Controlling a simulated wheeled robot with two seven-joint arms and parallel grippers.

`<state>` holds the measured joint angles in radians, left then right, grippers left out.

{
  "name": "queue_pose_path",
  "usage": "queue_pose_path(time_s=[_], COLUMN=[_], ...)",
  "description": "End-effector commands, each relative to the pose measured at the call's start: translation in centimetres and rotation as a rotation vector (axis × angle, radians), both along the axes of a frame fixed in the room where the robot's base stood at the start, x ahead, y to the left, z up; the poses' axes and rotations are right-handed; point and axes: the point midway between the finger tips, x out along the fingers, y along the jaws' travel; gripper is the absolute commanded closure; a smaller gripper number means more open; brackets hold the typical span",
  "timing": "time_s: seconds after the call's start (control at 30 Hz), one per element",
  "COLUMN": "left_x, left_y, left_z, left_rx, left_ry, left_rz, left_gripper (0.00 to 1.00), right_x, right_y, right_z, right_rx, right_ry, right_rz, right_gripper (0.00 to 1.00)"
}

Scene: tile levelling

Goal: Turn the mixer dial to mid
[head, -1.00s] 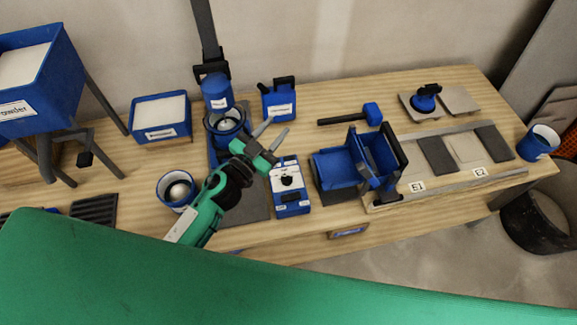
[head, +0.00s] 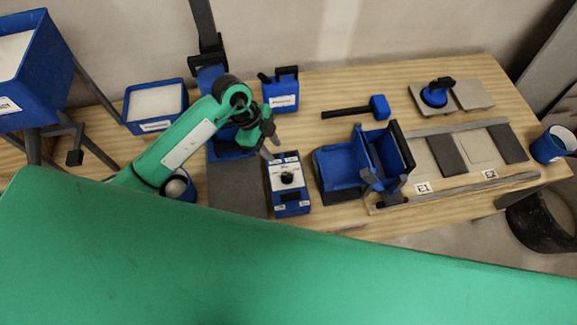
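The mixer control box (head: 289,200) is blue with a pale top face and stands on the bench in the middle of the head view. Its black round dial (head: 287,178) sits on that top face; its pointer is too small to read. My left gripper (head: 271,149) is just behind the box's far edge, above and apart from the dial. Its grey fingers look spread with nothing between them, though they are partly hidden by the wrist. The mixer (head: 212,78) and its bucket are mostly hidden behind my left arm. My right gripper is not in view.
A blue canister (head: 281,90) stands behind the gripper, and a blue caddy (head: 338,170) is close right of the box. A mallet (head: 360,108), a suction lifter (head: 435,93) and tiles lie farther right. A white-filled tray (head: 155,105) is at the left.

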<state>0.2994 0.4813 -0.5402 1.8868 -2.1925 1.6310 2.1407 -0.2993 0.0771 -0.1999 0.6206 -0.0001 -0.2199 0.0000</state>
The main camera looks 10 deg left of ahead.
Motion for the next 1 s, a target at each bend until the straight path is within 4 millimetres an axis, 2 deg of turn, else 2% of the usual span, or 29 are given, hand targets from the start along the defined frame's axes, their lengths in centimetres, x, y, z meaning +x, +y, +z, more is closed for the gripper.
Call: queue_pose_path(time_s=[0.1,0.27,0.7,0.83,1.0], left_x=[0.0,-0.1,-0.6,-0.6,-0.7], left_y=[0.5,-0.3,-3.7,-4.3,-4.7], left_z=[-0.4,-2.1,-10.4,-11.9,-12.8], left_rx=[0.036,0.034,0.033,0.033,0.032], left_ry=[0.011,0.014,0.013,0.011,0.009], left_rz=[0.012,0.013,0.012,0.012,0.012], left_gripper=[0.65,0.65,0.65,0.65,0.65], right_x=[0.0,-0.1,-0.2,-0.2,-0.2], right_y=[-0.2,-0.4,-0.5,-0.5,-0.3], right_z=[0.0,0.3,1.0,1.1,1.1], right_rx=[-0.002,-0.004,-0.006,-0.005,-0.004], right_ry=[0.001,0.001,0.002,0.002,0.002], right_rz=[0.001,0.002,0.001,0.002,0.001], right_gripper=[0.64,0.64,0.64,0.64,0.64])
